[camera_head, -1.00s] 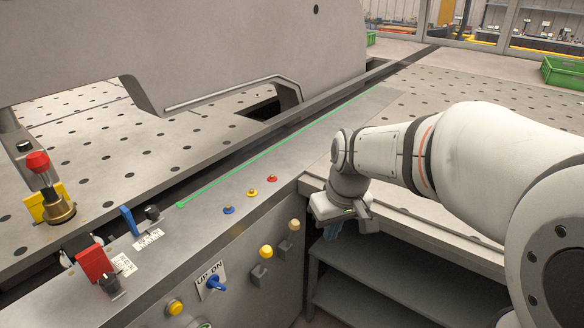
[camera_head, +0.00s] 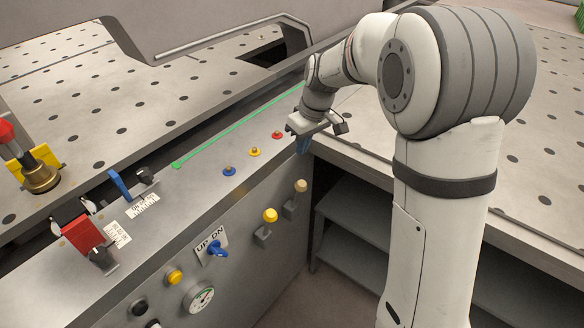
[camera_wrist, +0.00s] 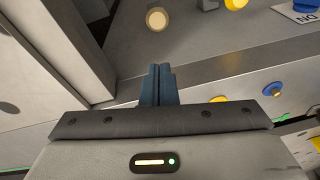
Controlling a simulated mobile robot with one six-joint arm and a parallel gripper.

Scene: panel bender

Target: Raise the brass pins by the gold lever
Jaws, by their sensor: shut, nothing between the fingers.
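Two ball-ended levers stick out of the console's front face: one with a bright yellow knob (camera_head: 270,215) and, right of it, one with a pale tan-gold knob (camera_head: 301,186). I cannot tell for sure which is the gold lever. In the wrist view the tan knob (camera_wrist: 157,19) is ahead of my fingertips and the yellow knob (camera_wrist: 236,4) is at the top edge. Small brass-coloured pins stand in blue (camera_head: 229,170), yellow (camera_head: 255,151) and red (camera_head: 277,134) discs on the console top. My gripper (camera_head: 303,147) is shut and empty above the tan knob, apart from it.
A blue UP/DN switch (camera_head: 218,248), yellow button (camera_head: 174,277) and round gauge (camera_head: 202,299) are on the front face. A red-handled switch (camera_head: 82,234) is at left on the top. The perforated table (camera_head: 540,178) and open shelves (camera_head: 352,212) lie to the right.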

